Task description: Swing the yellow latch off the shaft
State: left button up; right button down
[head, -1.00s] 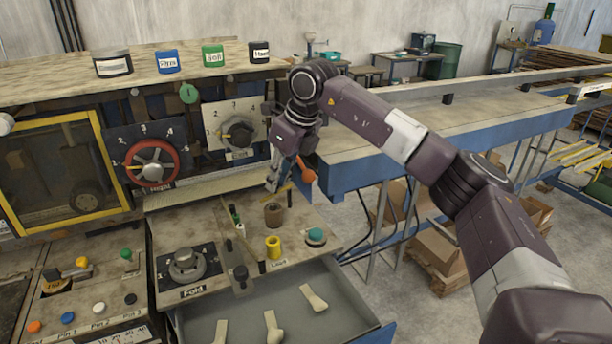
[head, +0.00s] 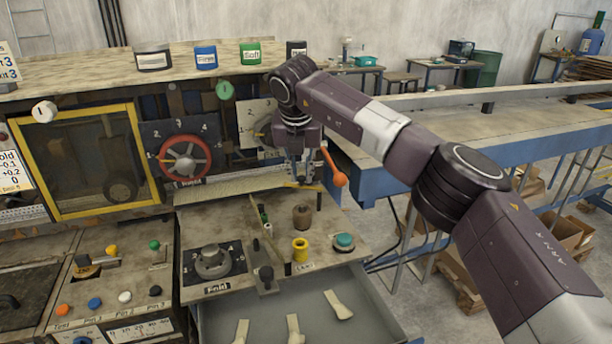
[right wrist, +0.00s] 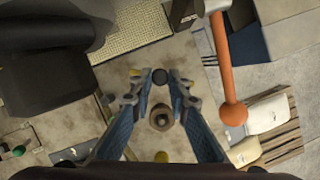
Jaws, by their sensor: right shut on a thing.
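The yellow latch (head: 311,187) is a thin yellow bar at the right end of the pale roller strip, partly hidden by my right gripper (head: 302,180). The gripper points down there with its fingers close together. In the right wrist view, its fingertips (right wrist: 159,78) close around a small dark round piece, with bits of yellow beside them. I take this to be the latch's end; the fingers hide most of it. I cannot make out the shaft clearly. My left gripper is in neither current view.
An orange-balled lever (head: 334,172) stands close right of the gripper, also large in the right wrist view (right wrist: 233,113). An open drawer (head: 370,305) lies in front.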

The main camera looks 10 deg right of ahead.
jog(key=shift+w+d+r+m+h, duration=0.15)
jog(key=shift+w+m+h, duration=0.3)
jog(key=shift+m, duration=0.65)
jog(key=shift+p, duration=0.3)
jog(key=c, duration=1.8)
grip_release()
